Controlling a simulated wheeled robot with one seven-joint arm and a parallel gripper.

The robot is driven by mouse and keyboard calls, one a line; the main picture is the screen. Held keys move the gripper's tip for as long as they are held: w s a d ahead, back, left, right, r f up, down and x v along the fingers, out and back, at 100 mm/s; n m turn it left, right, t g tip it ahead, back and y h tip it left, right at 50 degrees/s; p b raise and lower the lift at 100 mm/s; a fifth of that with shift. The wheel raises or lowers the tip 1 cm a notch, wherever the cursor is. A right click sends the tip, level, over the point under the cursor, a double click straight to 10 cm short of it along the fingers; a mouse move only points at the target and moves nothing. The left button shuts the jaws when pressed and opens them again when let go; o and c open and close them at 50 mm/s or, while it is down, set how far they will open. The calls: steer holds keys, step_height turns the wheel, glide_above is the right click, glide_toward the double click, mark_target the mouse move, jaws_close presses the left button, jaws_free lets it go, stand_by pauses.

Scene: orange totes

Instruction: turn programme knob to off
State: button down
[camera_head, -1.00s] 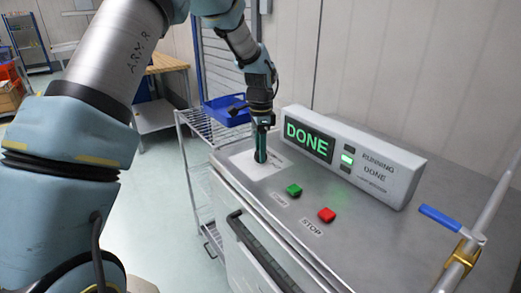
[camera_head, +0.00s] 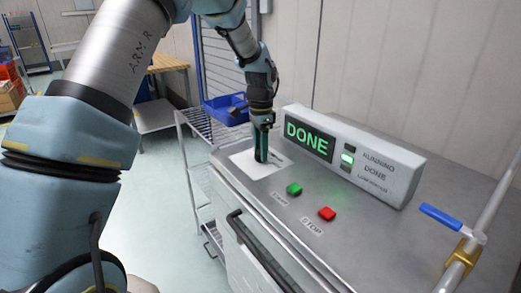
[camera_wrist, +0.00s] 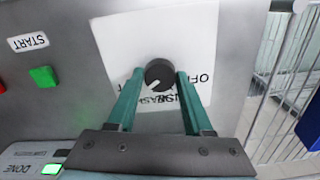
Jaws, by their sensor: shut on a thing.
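The programme knob (camera_wrist: 159,74) is a dark round knob with a light pointer line, on a white label plate (camera_wrist: 118,32) with partly covered lettering. In the wrist view the pointer aims toward the lower left of the picture, and part of the word OFF shows right of the knob. My gripper (camera_wrist: 156,80) has its two green fingers on either side of the knob, shut on it. In the head view my gripper (camera_head: 261,158) points down at the plate (camera_head: 243,165) and hides the knob.
A green START button (camera_head: 294,189) and a red STOP button (camera_head: 327,214) sit to the right on the steel top. A display box (camera_head: 375,170) behind them reads DONE. A blue-handled valve (camera_head: 440,217) stands at the right. A wire rack with a blue bin (camera_head: 225,108) is behind left.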

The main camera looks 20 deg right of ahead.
steer(key=n, duration=0.6)
steer(key=shift+b, duration=0.35)
steer(key=n, duration=0.6)
steer(key=shift+n, duration=0.4)
steer(key=n+p, duration=0.1)
steer(key=n, duration=0.5)
steer(key=shift+r, duration=0.15)
steer(key=n+p, duration=0.1)
steer(key=n, duration=0.5)
steer(key=shift+n, duration=0.3)
steer(key=shift+c, duration=1.5)
jaws_free()
step_height(320, 180, up, 11)
steer(key=b, duration=0.2)
steer(key=shift+f, duration=0.2)
